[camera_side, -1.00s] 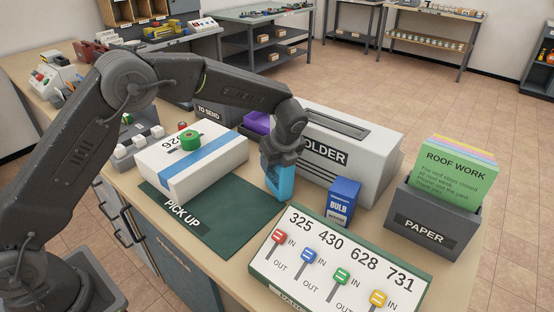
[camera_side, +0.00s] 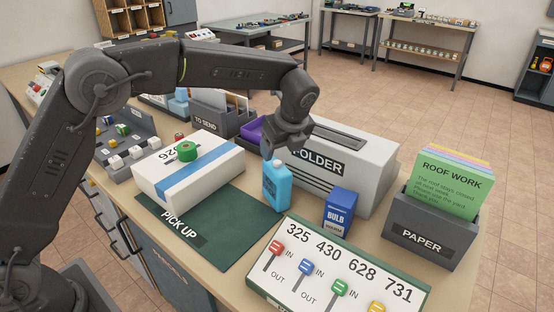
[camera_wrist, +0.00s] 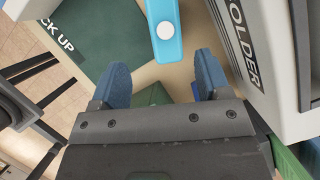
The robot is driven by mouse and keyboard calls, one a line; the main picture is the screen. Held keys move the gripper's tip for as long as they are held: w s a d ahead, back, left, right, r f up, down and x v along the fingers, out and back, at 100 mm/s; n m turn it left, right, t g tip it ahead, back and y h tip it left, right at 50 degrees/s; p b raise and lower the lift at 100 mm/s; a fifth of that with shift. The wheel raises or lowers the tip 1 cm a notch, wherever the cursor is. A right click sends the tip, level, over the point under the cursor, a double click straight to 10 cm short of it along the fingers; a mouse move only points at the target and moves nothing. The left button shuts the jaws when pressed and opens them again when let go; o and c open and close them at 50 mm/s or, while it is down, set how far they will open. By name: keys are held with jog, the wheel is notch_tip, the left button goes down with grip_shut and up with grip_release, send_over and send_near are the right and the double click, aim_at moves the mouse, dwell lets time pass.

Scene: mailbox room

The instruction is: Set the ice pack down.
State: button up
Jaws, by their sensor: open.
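The ice pack (camera_side: 276,187) is a light blue bottle-shaped pack with a cap on top. It stands upright at the right edge of the green PICK UP mat (camera_side: 222,238), in front of the folder machine. In the wrist view the ice pack (camera_wrist: 165,28) shows from above with its round white cap. My gripper (camera_side: 268,153) is above the pack, apart from it. In the wrist view my gripper (camera_wrist: 160,82) has its two blue fingers spread, with nothing between them.
The grey folder machine (camera_side: 370,162) stands close behind the pack. A blue bulb box (camera_side: 340,211) is to its right, and the switch panel (camera_side: 320,262) is in front. A white parcel (camera_side: 205,182) with a blue band lies on the mat's left. The mat's front is clear.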

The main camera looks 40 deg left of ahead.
jog(key=shift+v, duration=1.3)
jog(key=s+a+r+n+t+h, duration=0.1)
jog(key=s+a+r+n, duration=0.3)
jog(key=s, duration=0.3)
jog(key=s+a+r+n+h, duration=0.1)
jog(key=s+a+r+n, duration=0.1)
jog(key=s+r+n, duration=0.4)
jog(key=s+f+n+t+h, duration=0.1)
jog(key=s+f+n, duration=0.1)
jog(key=s+n, duration=0.4)
jog(key=s+a+f+n+t+h, duration=0.1)
jog(key=s+n, duration=0.5)
jog(key=s, duration=0.6)
notch_tip(320, 180, down, 2)
jog(key=shift+s+a+f+t, duration=0.1)
jog(key=shift+s+a+t, duration=0.25)
jog(key=shift+t, duration=0.15)
